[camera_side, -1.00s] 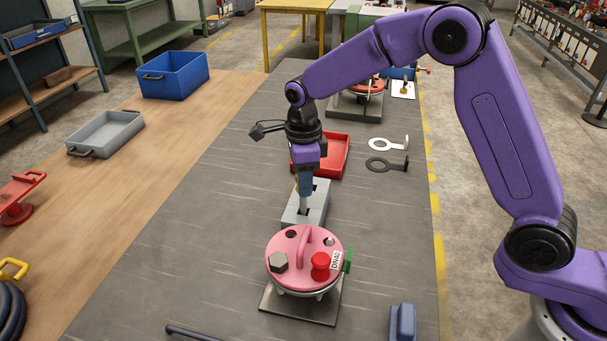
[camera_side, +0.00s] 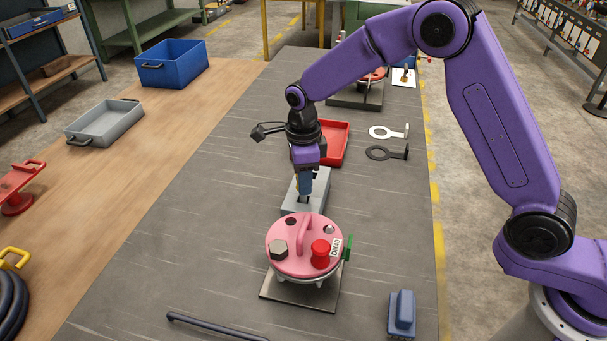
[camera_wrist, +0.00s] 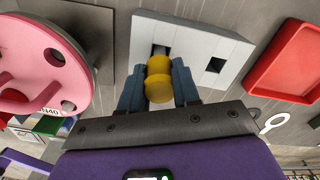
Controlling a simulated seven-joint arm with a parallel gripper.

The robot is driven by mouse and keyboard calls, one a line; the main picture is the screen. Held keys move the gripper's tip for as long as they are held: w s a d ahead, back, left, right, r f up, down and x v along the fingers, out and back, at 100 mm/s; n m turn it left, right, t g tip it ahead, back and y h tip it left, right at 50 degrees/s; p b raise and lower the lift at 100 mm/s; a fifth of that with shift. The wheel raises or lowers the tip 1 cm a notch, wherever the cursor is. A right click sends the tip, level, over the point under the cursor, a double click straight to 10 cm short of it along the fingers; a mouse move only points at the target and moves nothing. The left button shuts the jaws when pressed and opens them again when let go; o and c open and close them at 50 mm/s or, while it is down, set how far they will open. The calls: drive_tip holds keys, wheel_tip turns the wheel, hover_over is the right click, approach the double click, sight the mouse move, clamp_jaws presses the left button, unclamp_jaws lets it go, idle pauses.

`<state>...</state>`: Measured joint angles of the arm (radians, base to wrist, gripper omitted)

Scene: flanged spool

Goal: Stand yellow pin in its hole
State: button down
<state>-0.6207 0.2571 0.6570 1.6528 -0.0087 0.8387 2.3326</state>
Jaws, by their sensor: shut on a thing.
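The yellow pin (camera_wrist: 158,88) is between my gripper's two blue fingers (camera_wrist: 158,84) in the wrist view; my gripper is shut on it. The grey block (camera_wrist: 190,38) with two dark square openings lies just beyond the pin, which overlaps the left opening in the picture. In the side view my gripper (camera_side: 305,194) points down over the grey block (camera_side: 292,208), its fingertips close to the block's top. The pin's lower end is hidden, so I cannot tell how deep it sits in an opening.
The pink round flange (camera_side: 283,262), with a red knob (camera_side: 320,253), a hex head and a handle, stands close in front of the block. A red tray (camera_side: 334,143) lies behind. A blue block (camera_side: 402,313) and a dark bar (camera_side: 215,327) are in front. The grey mat's left side is clear.

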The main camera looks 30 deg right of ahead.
drive_tip(key=c, duration=0.7)
unclamp_jaws()
drive_tip(key=shift+c, duration=0.2)
drive_tip(key=shift+r, duration=0.1)
wheel_tip(320, 180, up, 17)
drive_tip(key=shift+r, duration=0.15)
